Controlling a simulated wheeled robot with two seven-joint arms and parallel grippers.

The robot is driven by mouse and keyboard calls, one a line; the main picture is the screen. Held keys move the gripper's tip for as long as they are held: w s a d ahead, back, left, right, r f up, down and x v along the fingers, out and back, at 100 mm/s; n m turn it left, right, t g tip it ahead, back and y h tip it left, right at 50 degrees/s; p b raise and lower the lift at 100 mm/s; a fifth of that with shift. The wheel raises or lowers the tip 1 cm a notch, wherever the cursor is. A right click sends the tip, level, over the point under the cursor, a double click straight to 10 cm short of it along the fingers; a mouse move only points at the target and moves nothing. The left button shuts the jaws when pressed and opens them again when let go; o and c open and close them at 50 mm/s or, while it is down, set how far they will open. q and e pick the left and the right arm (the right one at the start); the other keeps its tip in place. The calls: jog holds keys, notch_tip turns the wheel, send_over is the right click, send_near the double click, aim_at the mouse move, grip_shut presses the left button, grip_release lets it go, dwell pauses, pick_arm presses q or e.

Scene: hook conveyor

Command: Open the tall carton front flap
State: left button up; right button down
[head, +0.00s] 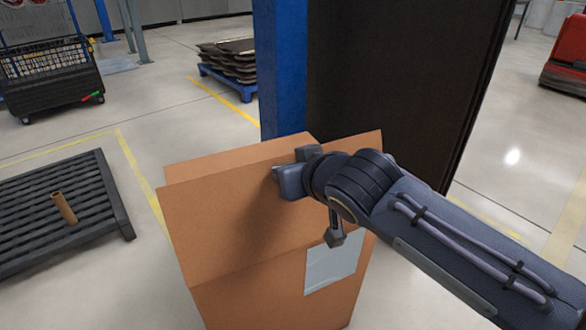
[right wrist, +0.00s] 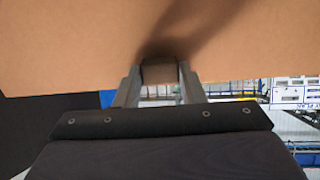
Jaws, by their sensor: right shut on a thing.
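The tall brown carton (head: 280,305) stands on the floor in the lower middle of the head view. A broad cardboard panel, the front flap (head: 215,225), rises above a crease on its near side. My right gripper (head: 283,180) is at the top edge of this flap, shut on it. In the right wrist view, cardboard (right wrist: 60,45) fills the top, and the two fingers (right wrist: 158,75) have a strip of it between them. The fingertips are partly hidden in the head view. My left gripper is out of view.
A blue post (head: 280,70) and a large dark panel (head: 400,80) stand right behind the carton. A dark slatted pallet (head: 95,190) with a brown tube (head: 64,208) is at the left. The floor between pallet and carton is clear.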

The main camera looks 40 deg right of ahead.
jog(key=shift+a, duration=0.1)
dwell(0.5)
jog(key=c, duration=0.9)
grip_release()
jog(key=shift+s+r, duration=0.1)
jog(key=p+v, duration=0.3)
jog(key=v, duration=0.4)
jog(key=shift+s+a, duration=0.1)
jog(key=shift+s, duration=0.15)
